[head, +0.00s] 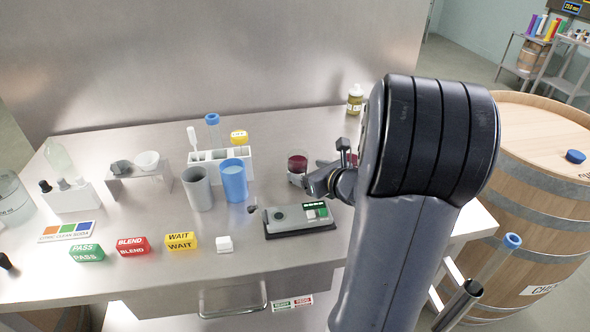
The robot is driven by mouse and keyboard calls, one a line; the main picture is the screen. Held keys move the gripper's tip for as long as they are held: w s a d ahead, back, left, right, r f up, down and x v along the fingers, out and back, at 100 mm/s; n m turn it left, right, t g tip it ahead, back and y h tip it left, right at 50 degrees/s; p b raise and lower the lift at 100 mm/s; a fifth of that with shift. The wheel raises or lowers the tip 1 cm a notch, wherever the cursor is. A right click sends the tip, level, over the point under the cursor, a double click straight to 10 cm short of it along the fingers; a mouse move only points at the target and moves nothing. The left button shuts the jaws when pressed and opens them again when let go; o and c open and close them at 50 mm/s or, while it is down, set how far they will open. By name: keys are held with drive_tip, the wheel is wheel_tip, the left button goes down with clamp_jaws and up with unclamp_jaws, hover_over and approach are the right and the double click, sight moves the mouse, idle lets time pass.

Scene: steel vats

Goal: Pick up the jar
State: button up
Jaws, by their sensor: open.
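A small jar-like container with yellow-brown contents, a pale label and a white cap (354,100) stands upright at the back right of the steel table, partly beside my arm. A clear glass vessel with dark red contents (297,162) stands nearer, left of my wrist. I cannot tell for sure which is the jar. My gripper (318,182) is low over the table at the end of my arm, close to the red vessel and apart from the capped container. It is open; its fingers are mostly hidden, and no held object shows.
A grey device (298,219) lies just in front of my gripper. Left are a blue cup (233,180), a grey cup (197,188) and a white rack (207,156). Coloured label blocks line the front. A barrel (535,150) stands right. A steel panel rises behind.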

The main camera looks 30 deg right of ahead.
sight(295, 167)
drive_tip(key=shift+a+p+x, duration=0.15)
drive_tip(key=shift+p+x, duration=0.05)
drive_tip(key=shift+x, duration=1.35)
drive_tip(key=shift+a+p+x, duration=0.1)
drive_tip(key=shift+p+x, duration=0.1)
drive_tip(key=shift+x, duration=1.35)
drive_tip(key=shift+c, duration=0.2)
drive_tip(key=c, duration=1.2)
drive_tip(key=shift+r, duration=0.15)
drive_tip(key=shift+r+p, duration=0.85)
drive_tip(key=shift+r, duration=3.9)
